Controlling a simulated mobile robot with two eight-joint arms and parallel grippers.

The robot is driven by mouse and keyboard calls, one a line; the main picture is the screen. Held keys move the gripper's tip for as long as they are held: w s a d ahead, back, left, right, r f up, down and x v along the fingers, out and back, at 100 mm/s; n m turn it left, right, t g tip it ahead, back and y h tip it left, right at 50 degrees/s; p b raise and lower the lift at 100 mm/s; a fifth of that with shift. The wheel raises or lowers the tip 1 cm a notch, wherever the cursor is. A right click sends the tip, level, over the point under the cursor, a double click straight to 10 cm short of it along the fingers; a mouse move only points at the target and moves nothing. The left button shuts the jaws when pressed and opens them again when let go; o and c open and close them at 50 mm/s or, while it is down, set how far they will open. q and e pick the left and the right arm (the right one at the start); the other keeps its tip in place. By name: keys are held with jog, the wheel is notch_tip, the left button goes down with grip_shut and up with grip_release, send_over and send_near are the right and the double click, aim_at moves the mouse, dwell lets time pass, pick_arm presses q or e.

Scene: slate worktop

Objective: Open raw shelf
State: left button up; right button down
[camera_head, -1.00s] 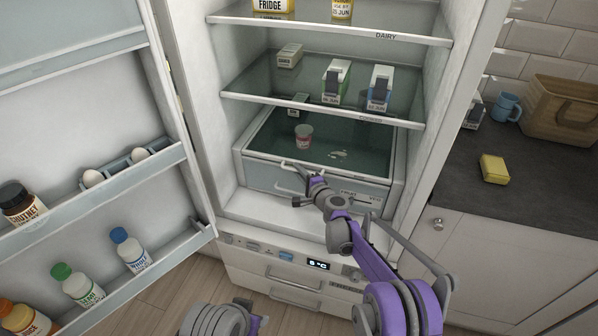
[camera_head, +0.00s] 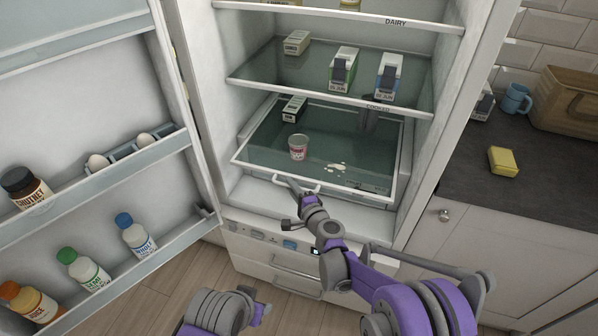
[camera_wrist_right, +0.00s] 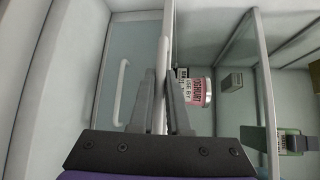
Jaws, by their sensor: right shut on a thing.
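The raw shelf is the lowest shelf (camera_head: 232,157) in the open fridge, a dark glass plate with a white rim; its front label is too small to read. It sticks out toward me, past the shelves above. My right gripper (camera_head: 293,188) is at its front rim, left of the middle. In the right wrist view the right gripper (camera_wrist_right: 165,80) is shut on the white bar (camera_wrist_right: 163,55) at the shelf's front. A yoghurt cup (camera_head: 298,147), a small dark-topped carton (camera_head: 294,108) and a pale spill (camera_head: 337,167) are on the shelf.
The fridge door (camera_head: 90,120) stands open at left, with bottles and eggs in its racks. The cooked shelf (camera_head: 310,92) above holds cartons. A freezer drawer (camera_head: 270,262) is below. The worktop at right carries a yellow sponge (camera_head: 503,161), a blue mug (camera_head: 516,99) and a basket (camera_head: 570,103).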

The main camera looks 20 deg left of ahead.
jog(key=s, duration=1.2)
jog(key=shift+a, duration=0.15)
jog(key=c, duration=0.9)
grip_release()
jog(key=v, duration=1.1)
jog(key=shift+a, duration=0.1)
